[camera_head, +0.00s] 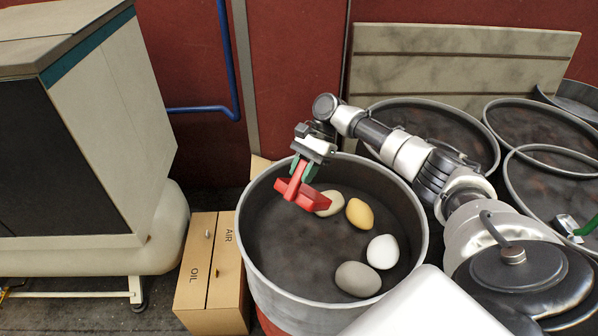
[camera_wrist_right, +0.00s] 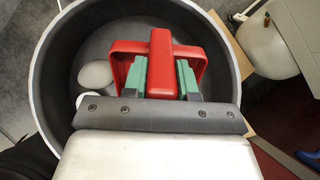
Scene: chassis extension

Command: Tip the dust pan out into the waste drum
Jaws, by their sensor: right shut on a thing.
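The red dust pan (camera_head: 304,194) is in my right gripper (camera_head: 304,168), over the waste drum. The pan is tilted, and its inside cannot be clearly seen. In the right wrist view the green fingers of my right gripper (camera_wrist_right: 163,78) are shut on the middle of the red pan (camera_wrist_right: 161,45). The waste drum (camera_head: 262,275) is a wide, round grey drum, open at the top. Several egg-shaped pieces lie on its dark floor, among them a yellow one (camera_head: 360,213), a white one (camera_head: 382,251) and a grey one (camera_head: 357,279). My left gripper is not in view.
More dark round drums (camera_head: 437,123) stand behind and to the right. A cardboard box (camera_head: 212,275) marked AIR and OIL stands left of the waste drum. A large beige cabinet (camera_head: 105,130) is farther left. A grey panel (camera_head: 460,60) leans on the red wall.

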